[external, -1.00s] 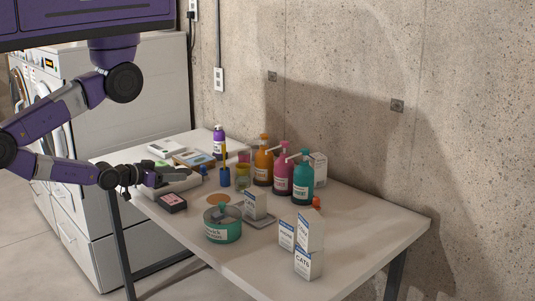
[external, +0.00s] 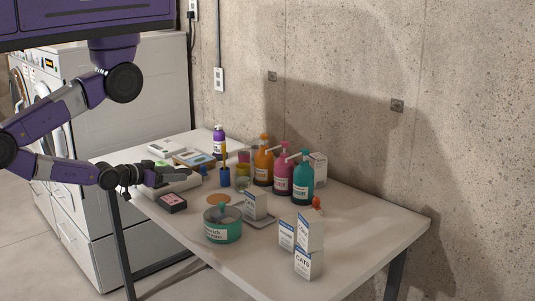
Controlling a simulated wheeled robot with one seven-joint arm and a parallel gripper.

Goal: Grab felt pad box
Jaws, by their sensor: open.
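Several small boxes are on the white table (external: 345,262), and I cannot read which is the felt pad box. A dark box with a pink label (external: 172,202) lies near the table's left front edge. White and blue boxes stand at the front right: one marked CAT6 (external: 308,264), one on top of it (external: 310,230) and one beside them (external: 287,235). Another white box (external: 254,205) stands behind the teal tin. My gripper (external: 154,177) is open at the table's left end, just above and behind the dark box, over a pale flat object. Its fingertips are small and hard to make out.
The teal tin (external: 222,225) stands near the front edge. Orange (external: 263,162), pink (external: 283,175) and teal (external: 303,182) pump bottles line the back by the concrete wall (external: 350,90). A purple bottle (external: 219,142) stands at the back left.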

